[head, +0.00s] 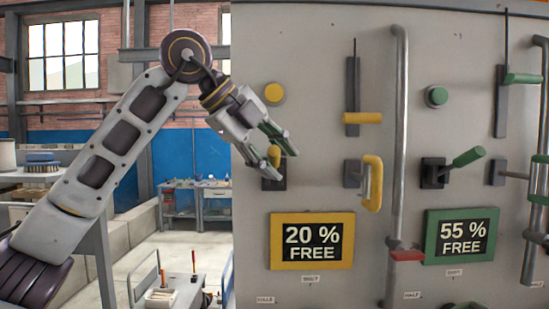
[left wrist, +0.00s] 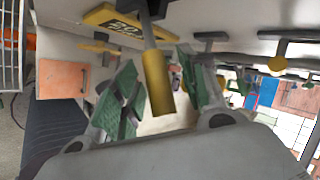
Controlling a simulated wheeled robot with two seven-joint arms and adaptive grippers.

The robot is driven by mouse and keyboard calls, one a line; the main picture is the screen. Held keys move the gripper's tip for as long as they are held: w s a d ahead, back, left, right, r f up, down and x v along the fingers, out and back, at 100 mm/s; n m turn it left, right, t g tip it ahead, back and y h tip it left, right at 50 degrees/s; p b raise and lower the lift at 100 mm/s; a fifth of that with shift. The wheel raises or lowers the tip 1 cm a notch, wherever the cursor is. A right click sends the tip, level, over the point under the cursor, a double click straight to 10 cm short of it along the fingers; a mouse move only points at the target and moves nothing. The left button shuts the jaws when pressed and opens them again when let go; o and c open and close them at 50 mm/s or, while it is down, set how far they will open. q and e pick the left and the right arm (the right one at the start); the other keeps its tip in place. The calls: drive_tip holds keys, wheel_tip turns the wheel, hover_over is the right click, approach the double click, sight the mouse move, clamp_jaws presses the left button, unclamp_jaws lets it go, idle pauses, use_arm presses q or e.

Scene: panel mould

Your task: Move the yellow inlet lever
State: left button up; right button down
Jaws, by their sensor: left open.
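The yellow lever (head: 274,156) sits on a black mount (head: 273,181) on the left part of the grey panel, above the yellow "20 % FREE" sign; my gripper partly covers it. My left gripper (head: 271,151) is open at this lever, with its green-padded fingers on either side of the yellow grip. In the left wrist view the yellow lever (left wrist: 158,85) points down from its dark mount between the open fingers (left wrist: 157,68). I see gaps on both sides; no contact shows. My right gripper is not in view.
A yellow button (head: 274,93) is above the lever. A yellow slider (head: 362,118) and yellow loop handle (head: 373,186) are to its right, before a vertical pipe (head: 400,130). A green lever (head: 468,157) is farther right. Open workshop space lies left of the panel.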

use_arm(q)
drive_tip(key=v, duration=1.2)
drive_tip(key=shift+w, duration=0.1)
idle(0.7)
